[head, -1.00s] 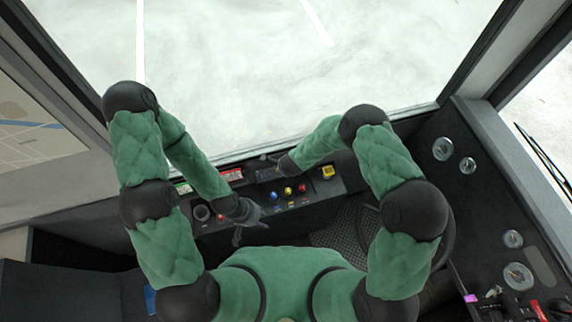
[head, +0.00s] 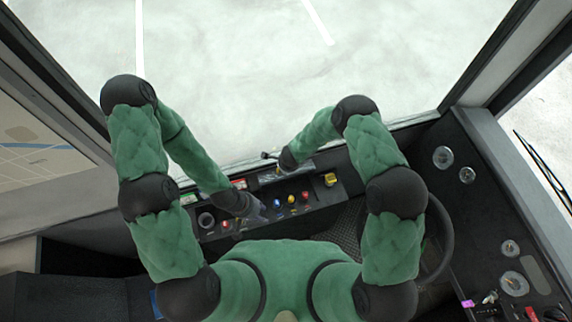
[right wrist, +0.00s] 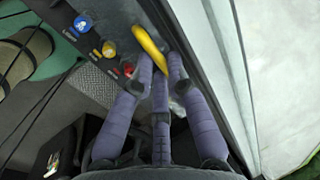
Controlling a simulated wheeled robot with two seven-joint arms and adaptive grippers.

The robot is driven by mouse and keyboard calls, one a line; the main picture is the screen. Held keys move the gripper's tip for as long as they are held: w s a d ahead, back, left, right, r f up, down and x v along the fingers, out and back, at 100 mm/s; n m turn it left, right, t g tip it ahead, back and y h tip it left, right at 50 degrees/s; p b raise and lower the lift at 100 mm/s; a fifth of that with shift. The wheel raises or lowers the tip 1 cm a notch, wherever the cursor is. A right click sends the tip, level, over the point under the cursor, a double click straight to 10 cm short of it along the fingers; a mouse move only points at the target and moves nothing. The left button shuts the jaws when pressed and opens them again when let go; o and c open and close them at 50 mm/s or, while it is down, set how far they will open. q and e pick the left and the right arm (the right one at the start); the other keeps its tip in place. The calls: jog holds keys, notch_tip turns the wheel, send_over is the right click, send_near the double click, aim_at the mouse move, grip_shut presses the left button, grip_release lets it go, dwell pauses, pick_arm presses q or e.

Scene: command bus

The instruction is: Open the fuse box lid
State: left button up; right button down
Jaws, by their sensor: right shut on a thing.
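A dark dash panel below the windscreen carries the fuse box area. A thin grey plate (head: 301,169), which looks like the fuse box lid, shows tilted beside my right gripper. A curved yellow handle (right wrist: 150,47) lies between the fingers of my right gripper (right wrist: 166,72) in the right wrist view. The gripper is shut on this handle; its inner contact is partly hidden by the fingers. My left gripper (head: 249,207) hovers over the dash's left part, near the buttons; its finger opening is unclear.
A blue button (head: 277,203), a yellow button (head: 291,199) and a red button (head: 305,196) sit in a row on the dash. The steering wheel (head: 444,235) and windscreen are close.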

jog(key=shift+w+r, duration=0.25)
jog(key=shift+w, duration=0.2)
jog(key=c, duration=1.2)
grip_release()
jog(key=v, duration=0.7)
jog(key=shift+s+r, duration=0.35)
jog(key=shift+s, duration=0.05)
jog(key=shift+s+f, duration=0.1)
